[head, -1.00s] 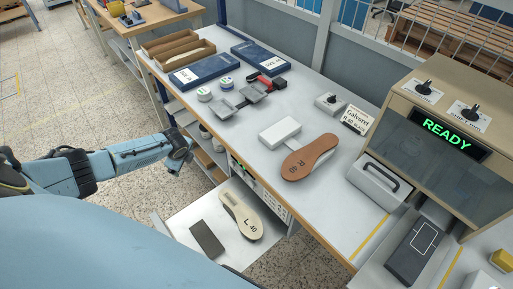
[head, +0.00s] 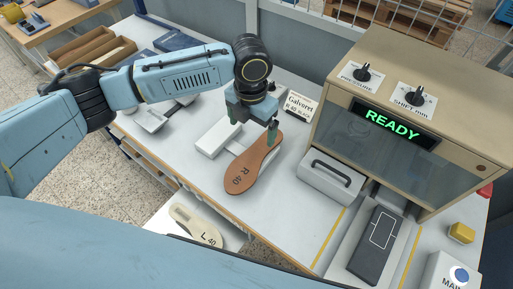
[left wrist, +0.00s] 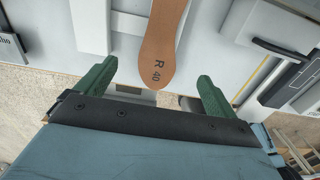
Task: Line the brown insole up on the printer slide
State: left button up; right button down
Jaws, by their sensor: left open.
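The brown insole (head: 243,175), marked R 40, lies on the white worktop beside a white block (head: 216,139); it also shows in the left wrist view (left wrist: 162,45). My right gripper is out of view.
The printer housing (head: 400,150) with a green READY display stands at the right. A grey block with a black handle (head: 345,178) sits between insole and slide. A cream insole (head: 196,225) lies on a lower shelf. The worktop in front is clear.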

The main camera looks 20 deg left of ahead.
pick_arm(q)
send_over(252, 158)
jog(key=f, duration=0.6)
jog(key=shift+s+f, duration=0.1)
jog(key=shift+s, duration=0.2)
jog(key=shift+f, duration=0.3)
jog(key=shift+w+f, duration=0.1)
jog(key=shift+f, duration=0.55)
notch_tip(252, 158, down, 4)
jog(key=shift+w+r, duration=0.1)
jog(key=shift+r, duration=0.1)
jog(key=shift+d+f, duration=0.1)
jog(key=shift+f, duration=0.1)
jog(key=shift+c, duration=0.4)
jog(key=c, duration=1)
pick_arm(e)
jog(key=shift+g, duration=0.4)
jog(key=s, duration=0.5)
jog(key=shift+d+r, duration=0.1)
